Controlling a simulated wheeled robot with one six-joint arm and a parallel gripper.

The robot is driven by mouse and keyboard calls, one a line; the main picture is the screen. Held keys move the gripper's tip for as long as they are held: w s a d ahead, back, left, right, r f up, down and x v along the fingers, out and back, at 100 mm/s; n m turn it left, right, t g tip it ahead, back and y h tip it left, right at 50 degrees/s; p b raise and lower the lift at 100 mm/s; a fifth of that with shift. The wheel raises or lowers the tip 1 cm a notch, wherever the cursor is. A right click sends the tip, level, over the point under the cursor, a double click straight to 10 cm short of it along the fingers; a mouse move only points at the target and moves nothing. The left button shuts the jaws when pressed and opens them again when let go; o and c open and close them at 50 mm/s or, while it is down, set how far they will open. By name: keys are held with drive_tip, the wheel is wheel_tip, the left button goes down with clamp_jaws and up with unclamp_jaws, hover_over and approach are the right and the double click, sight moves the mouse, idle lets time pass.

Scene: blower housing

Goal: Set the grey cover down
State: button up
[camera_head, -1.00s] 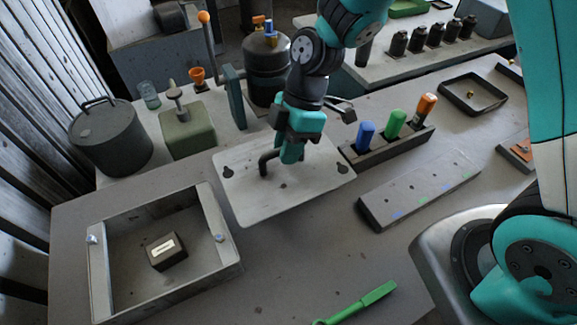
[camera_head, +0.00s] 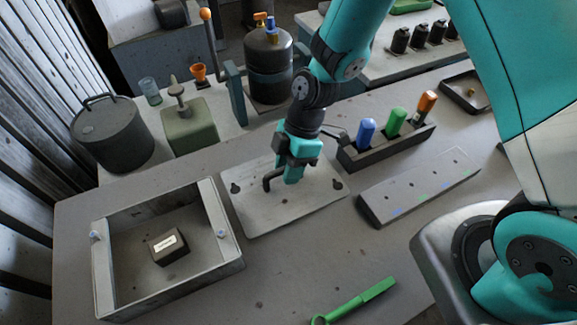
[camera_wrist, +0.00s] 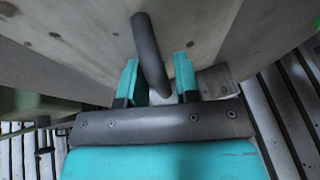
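The grey cover (camera_head: 318,203) is a flat plate with dark holes and a bent dark handle (camera_head: 267,184). In the head view it lies over the table between the open-topped housing and the block rack. It looks flat on the table, but its contact is hard to see. My gripper (camera_head: 291,177) is at the handle, pointing down. In the wrist view, the handle (camera_wrist: 147,45) runs between the two teal fingers (camera_wrist: 156,75). A gap shows beside the handle, so the fingers look open around it. The handle's far end is partly hidden.
The housing (camera_head: 222,215) at left holds a small dark box (camera_head: 169,247). A rack (camera_head: 385,150) with blue, green and orange handles stands behind right of the cover, near a grey bar (camera_head: 420,186). A green tool (camera_head: 355,302) lies in front. Table between is clear.

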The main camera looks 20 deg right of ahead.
drive_tip(key=shift+o, duration=0.6)
drive_tip(key=shift+r, duration=0.15)
drive_tip(key=shift+r, duration=0.2)
drive_tip(key=b+v, duration=0.2)
drive_tip(key=v, duration=1)
drive_tip(key=s+r+m+t, duration=0.3)
drive_tip(key=s+r+m, duration=0.9)
drive_tip(key=s, duration=0.4)
drive_tip(key=shift+d+m, duration=0.4)
drive_tip(key=shift+d, duration=0.05)
drive_tip(key=shift+s, duration=0.1)
